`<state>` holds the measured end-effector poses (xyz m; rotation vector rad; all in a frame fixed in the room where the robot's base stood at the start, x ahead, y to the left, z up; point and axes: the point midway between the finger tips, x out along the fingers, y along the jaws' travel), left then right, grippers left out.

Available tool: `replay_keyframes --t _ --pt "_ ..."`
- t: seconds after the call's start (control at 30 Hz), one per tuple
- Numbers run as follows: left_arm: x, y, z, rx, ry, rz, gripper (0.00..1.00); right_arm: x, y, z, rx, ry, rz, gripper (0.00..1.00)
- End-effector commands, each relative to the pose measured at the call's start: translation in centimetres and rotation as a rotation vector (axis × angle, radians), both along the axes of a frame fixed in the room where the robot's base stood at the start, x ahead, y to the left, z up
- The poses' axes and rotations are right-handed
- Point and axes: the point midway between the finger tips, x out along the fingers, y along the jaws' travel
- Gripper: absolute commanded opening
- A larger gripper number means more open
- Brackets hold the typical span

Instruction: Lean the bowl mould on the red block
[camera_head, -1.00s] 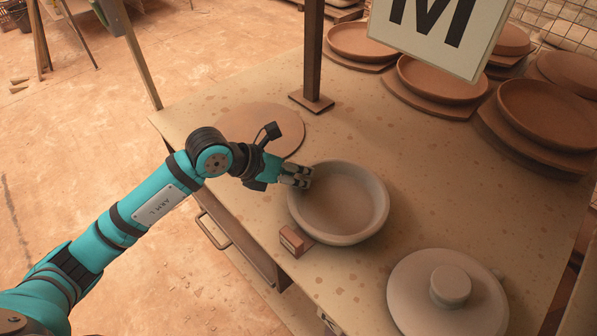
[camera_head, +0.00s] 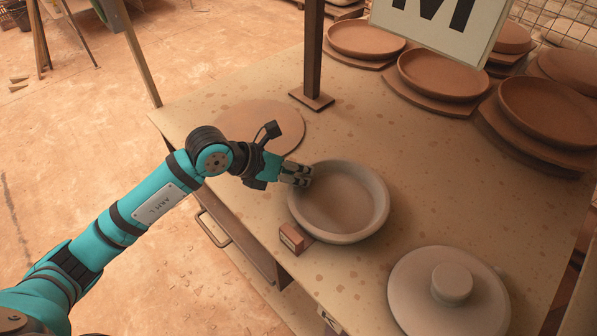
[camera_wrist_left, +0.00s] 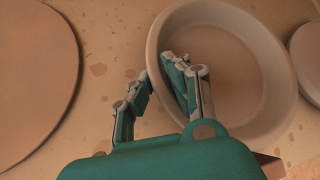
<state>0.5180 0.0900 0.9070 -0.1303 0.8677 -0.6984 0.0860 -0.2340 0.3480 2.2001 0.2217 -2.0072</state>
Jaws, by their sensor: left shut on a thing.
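The bowl mould (camera_head: 342,207) is a round, shallow, grey-beige bowl, open side up, on the table. It also shows in the left wrist view (camera_wrist_left: 275,60). My left gripper (camera_head: 303,174) is shut on its rim at the upper left, one finger inside the bowl and one outside; it also shows in the left wrist view (camera_wrist_left: 163,88). The red block (camera_head: 294,238) is a small brick near the table's front edge, beside the bowl's lower left rim. I cannot tell whether they touch. Most of the block is hidden in the left wrist view. My right gripper is not in view.
A round flat board (camera_head: 268,128) lies left of the bowl. A grey knobbed disc (camera_head: 420,290) lies to the lower right. Several clay dishes (camera_head: 440,75) fill the back right. The table middle is clear.

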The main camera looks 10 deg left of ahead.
Motion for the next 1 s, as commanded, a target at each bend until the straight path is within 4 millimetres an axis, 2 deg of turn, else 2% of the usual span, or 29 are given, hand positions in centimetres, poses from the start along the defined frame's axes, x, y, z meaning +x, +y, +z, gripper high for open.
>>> replay_keyframes --t 0.37,0.4,0.57,0.83,1.0 --pt "0.0 0.0 -0.2 0.001 0.001 0.000 0.00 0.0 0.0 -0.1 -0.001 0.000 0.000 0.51" --pt "0.0 0.0 -0.2 0.001 0.002 -0.001 0.18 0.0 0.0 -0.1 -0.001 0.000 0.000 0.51" --pt "0.0 0.0 -0.2 0.001 0.002 -0.001 0.39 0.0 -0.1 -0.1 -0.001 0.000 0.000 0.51" --pt "-0.1 0.1 -0.4 0.006 0.004 -0.001 0.40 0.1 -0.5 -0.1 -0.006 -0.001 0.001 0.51" --pt "-0.6 1.0 0.6 0.006 0.001 0.001 0.40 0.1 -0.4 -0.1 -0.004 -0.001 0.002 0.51"
